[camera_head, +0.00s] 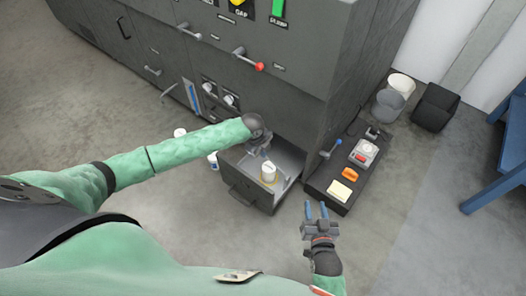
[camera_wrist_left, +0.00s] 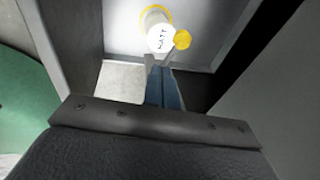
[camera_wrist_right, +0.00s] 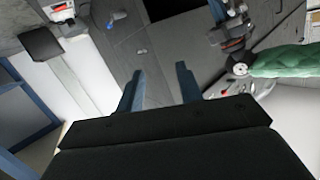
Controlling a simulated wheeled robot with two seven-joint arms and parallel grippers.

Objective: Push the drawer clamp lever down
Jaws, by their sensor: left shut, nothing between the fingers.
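The grey drawer (camera_head: 249,190) stands pulled out at the machine's foot. A yellow knob (camera_wrist_left: 183,39) at the end of a thin grey rod shows beside the pot and looks like a clamp lever. My left gripper (camera_head: 265,156) is shut and empty, reaching into the drawer; its blue fingertips (camera_wrist_left: 158,66) appear close to the rod, contact unclear. My right gripper (camera_head: 316,206) is open and empty, right of the drawer.
A blue-handled lever (camera_head: 332,148) sticks out beside the drawer. A low dark bench (camera_head: 320,192) to the right holds an orange block (camera_head: 350,174), a pale block (camera_head: 339,191) and a red-white device (camera_head: 363,153). Floor in front is clear.

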